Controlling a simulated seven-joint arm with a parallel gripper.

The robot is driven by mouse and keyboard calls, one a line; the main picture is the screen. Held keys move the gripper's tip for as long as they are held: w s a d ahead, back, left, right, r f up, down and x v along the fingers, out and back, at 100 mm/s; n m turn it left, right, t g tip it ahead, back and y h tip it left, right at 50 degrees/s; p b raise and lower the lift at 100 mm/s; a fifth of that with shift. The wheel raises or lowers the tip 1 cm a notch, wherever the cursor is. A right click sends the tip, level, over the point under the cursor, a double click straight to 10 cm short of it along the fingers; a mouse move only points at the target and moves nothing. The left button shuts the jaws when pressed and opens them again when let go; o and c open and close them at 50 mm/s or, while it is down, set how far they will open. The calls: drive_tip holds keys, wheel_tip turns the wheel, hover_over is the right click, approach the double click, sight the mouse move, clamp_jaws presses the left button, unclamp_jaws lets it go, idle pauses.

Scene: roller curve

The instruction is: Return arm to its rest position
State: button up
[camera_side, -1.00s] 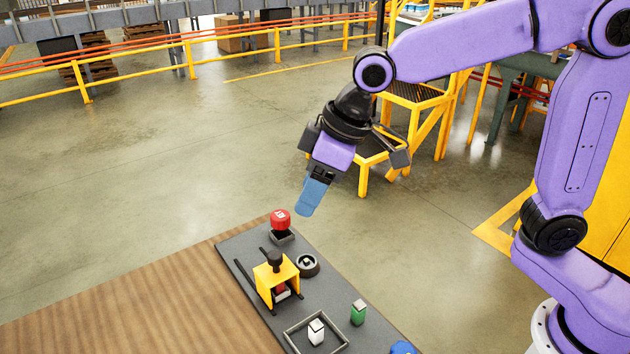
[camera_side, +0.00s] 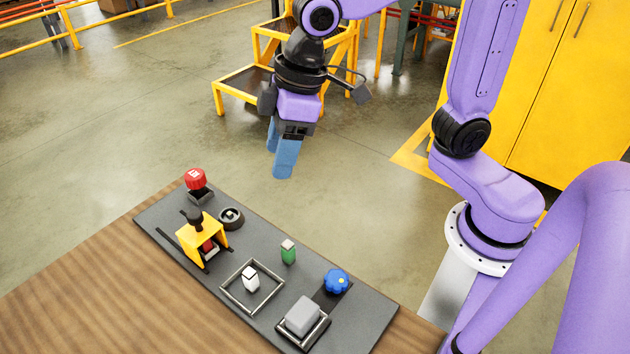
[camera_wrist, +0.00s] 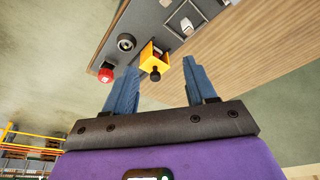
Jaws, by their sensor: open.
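My gripper (camera_side: 279,158) hangs in the air beyond the back edge of the grey board, above the floor in the side view. Its blue fingers are apart with nothing between them, and they also show in the wrist view (camera_wrist: 155,88). My arm is raised clear of the board and touches nothing on it.
The grey board (camera_side: 320,321) lies on a wooden table (camera_side: 100,285). A yellow step (camera_side: 240,88) stands behind.

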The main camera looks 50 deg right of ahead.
drive_tip(key=s+d+f+n+g+h, duration=0.1)
drive_tip(key=s+d+f, duration=0.2)
drive_tip(key=s+d, duration=0.4)
drive_tip(key=s+d+f+n+h, duration=0.1)
drive_tip(key=s+d+f, duration=0.2)
drive_tip(key=s+d, duration=0.3)
drive_tip(key=shift+s+d+g, duration=0.35)
drive_tip(key=shift+s+g, duration=0.05)
drive_tip(key=shift+s, duration=0.7)
